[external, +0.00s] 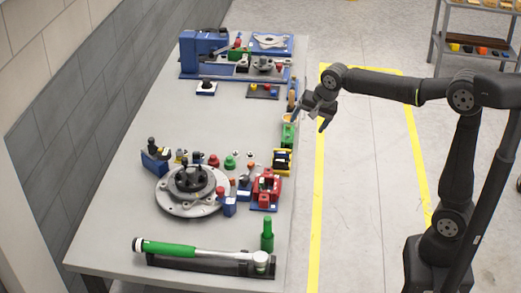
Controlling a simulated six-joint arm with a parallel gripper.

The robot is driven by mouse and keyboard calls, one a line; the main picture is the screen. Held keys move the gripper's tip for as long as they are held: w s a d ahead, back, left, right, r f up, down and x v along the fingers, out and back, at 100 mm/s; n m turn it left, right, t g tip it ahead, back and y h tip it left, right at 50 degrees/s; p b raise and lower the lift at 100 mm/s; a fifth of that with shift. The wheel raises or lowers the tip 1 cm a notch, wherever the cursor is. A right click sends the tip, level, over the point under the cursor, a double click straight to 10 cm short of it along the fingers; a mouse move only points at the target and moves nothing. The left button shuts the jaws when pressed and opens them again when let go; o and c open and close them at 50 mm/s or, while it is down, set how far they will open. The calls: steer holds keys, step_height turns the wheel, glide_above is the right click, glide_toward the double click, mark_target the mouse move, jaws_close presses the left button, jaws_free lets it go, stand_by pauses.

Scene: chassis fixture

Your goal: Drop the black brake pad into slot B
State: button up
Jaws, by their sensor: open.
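My gripper (310,119) hangs over the right edge of the table, fingers spread and pointing down, with nothing visible between them. It is beside a green block (289,135) at the table edge. I cannot surely pick out the black brake pad or slot B at this size. A yellow-and-black part (282,160) stands below the green block in the picture. A red fixture (267,188) on a blue base is just below that. A grey disc with a dark hub (190,205) lies left of the red fixture.
A green-handled torque wrench (170,248) lies in a dark holder at the near end, with a green upright tool (267,234) beside it. A blue machine (203,47) and several small parts fill the far end. The middle of the table (190,118) is clear.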

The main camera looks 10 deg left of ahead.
steer(key=c, duration=1.1)
steer(key=shift+w+a+f+n, duration=0.15)
steer(key=shift+a+f+n, duration=0.15)
steer(key=shift+n, duration=0.1)
steer(key=shift+c, duration=0.2)
steer(key=n+g+h, duration=0.2)
steer(key=n+h, duration=0.2)
steer(key=n, duration=1.3)
glide_above(280, 160)
step_height(280, 160, down, 14)
steer(key=shift+d+r, duration=0.1)
steer(key=shift+d, duration=0.05)
steer(key=shift+f+n, duration=0.3)
steer(key=shift+f, duration=2.1)
jaws_close()
